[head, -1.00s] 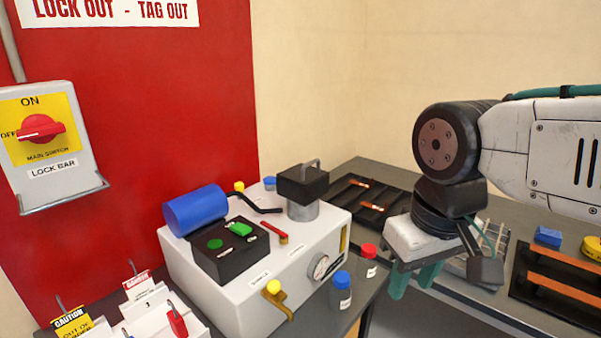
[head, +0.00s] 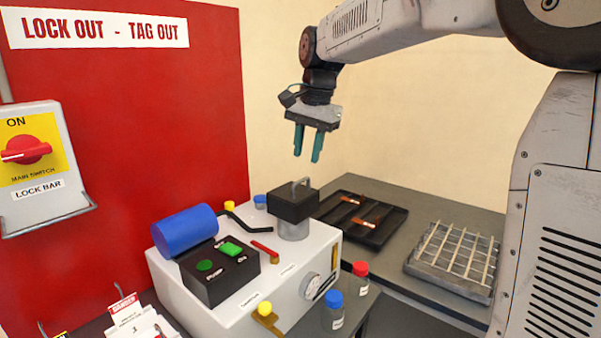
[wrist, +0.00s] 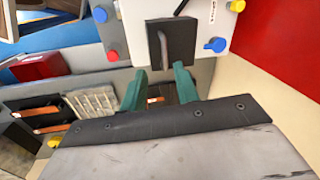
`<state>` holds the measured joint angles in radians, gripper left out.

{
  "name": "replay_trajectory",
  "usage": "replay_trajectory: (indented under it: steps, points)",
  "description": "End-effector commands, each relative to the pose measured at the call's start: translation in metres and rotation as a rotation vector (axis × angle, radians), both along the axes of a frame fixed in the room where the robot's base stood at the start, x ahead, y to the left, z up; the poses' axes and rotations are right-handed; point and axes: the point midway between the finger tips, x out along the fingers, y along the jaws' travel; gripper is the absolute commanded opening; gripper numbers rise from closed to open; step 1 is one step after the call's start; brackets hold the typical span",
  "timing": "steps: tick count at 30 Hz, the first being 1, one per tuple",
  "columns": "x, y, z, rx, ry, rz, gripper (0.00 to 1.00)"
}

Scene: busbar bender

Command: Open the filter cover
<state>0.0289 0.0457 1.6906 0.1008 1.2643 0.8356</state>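The filter cover (head: 293,205) is a black square block with a grey handle (head: 301,187) on top. It sits on a light grey cylinder (head: 293,231) at the back right of the white machine. In the wrist view the cover (wrist: 171,45) and its handle lie just beyond the fingertips. My gripper (head: 306,158) hangs above the cover, fingers pointing down, apart from it. Its teal fingers are spread with a gap between them, also seen in the wrist view (wrist: 160,82). Nothing is between them.
The white machine (head: 213,303) carries a blue cylinder (head: 185,231), a black button box (head: 215,276) and a red lever (head: 264,250). Blue-capped (head: 334,311) and red-capped (head: 360,277) bottles stand at its front right. A black tray (head: 372,232) and metal grid (head: 455,255) lie right. Air around my gripper is clear.

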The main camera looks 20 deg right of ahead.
Motion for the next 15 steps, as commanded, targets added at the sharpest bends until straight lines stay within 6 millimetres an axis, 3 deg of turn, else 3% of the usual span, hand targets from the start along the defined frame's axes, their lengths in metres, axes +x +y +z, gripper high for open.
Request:
replay_trajectory:
  steps: [2,7,15]
  points:
    - [0.005,0.001,0.015,0.017,-0.023,-0.074,0.31]
    - [0.004,0.002,0.011,0.032,-0.010,-0.156,0.31]
    - [0.010,0.006,-0.028,0.031,-0.007,-0.157,0.31]
